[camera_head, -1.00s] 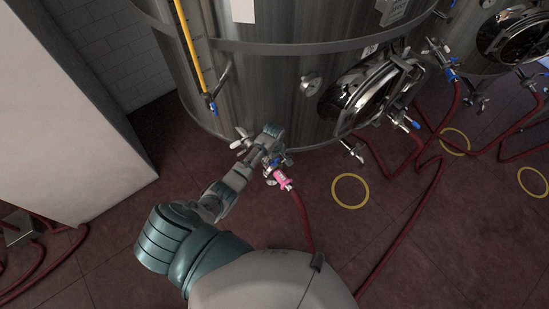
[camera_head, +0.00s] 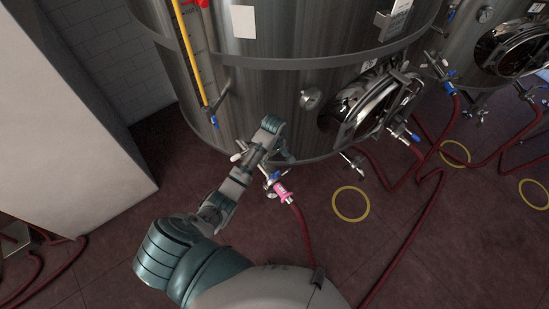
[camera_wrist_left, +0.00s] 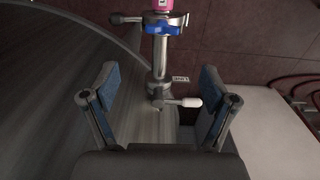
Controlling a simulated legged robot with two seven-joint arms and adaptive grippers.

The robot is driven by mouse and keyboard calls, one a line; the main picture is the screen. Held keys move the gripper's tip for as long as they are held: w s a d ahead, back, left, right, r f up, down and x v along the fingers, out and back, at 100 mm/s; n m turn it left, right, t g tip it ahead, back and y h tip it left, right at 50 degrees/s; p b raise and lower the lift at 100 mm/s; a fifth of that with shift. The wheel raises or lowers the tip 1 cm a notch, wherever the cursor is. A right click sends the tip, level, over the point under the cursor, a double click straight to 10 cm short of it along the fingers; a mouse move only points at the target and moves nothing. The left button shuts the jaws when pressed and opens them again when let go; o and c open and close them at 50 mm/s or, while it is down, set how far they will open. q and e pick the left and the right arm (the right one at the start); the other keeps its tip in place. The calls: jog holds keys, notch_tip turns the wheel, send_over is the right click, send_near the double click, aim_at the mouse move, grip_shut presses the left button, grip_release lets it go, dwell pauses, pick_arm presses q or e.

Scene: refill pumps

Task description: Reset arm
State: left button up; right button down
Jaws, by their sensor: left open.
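My left gripper (camera_head: 287,156) is beside the large steel tank, near the pink-marked hose fitting (camera_head: 280,190). In the left wrist view the left gripper (camera_wrist_left: 158,75) is open, with its two blue-padded fingers wide apart and nothing held. A metal valve pipe (camera_wrist_left: 160,62) with a blue handle (camera_wrist_left: 160,29) and a white-tipped lever (camera_wrist_left: 188,102) shows in the gap between the fingers, beyond them; I cannot tell the exact distance. The pink fitting (camera_wrist_left: 158,3) is cut off at the top there. My right gripper is not in view.
The steel tank (camera_head: 265,85) curves across the back, with a round hatch (camera_head: 365,107) and a gauge (camera_head: 311,98). Red hoses (camera_head: 415,225) run over the floor. A white block (camera_head: 75,130) stands left. Yellow rings (camera_head: 351,218) mark open floor at right.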

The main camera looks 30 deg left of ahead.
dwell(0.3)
pick_arm(q)
jog(key=s+d+f+m+t, duration=0.1)
jog(key=s+d+f+m, duration=0.25)
jog(key=s, duration=0.35)
jog(key=s+d+f+m+t, duration=0.1)
jog(key=s+d+f+m, duration=0.1)
jog(key=s+m, duration=0.4)
jog(key=s+d+r+m+t, duration=0.1)
jog(key=s+d+r+m, duration=0.15)
jog(key=s, duration=0.45)
jog(key=s+d+r+m, duration=0.1)
jog(key=s+r+m, duration=0.1)
jog(key=s+m, duration=0.35)
jog(key=s+f+n+g+b, duration=0.1)
jog(key=s+f+b, duration=0.15)
jog(key=f, duration=1.35)
jog(key=s+f+n+b, duration=0.1)
jog(key=s+f+b, duration=0.15)
jog(key=f, duration=1.35)
jog(key=s+a+f+b, duration=0.1)
jog(key=s+f+b, duration=0.1)
jog(key=s+f, duration=0.6)
jog(key=s+a+f+g+b, duration=0.1)
jog(key=s+f+b, duration=0.1)
jog(key=s+f, duration=0.6)
notch_tip(320, 180, down, 3)
jog(key=shift+a+r, duration=0.15)
jog(key=shift+a, duration=0.2)
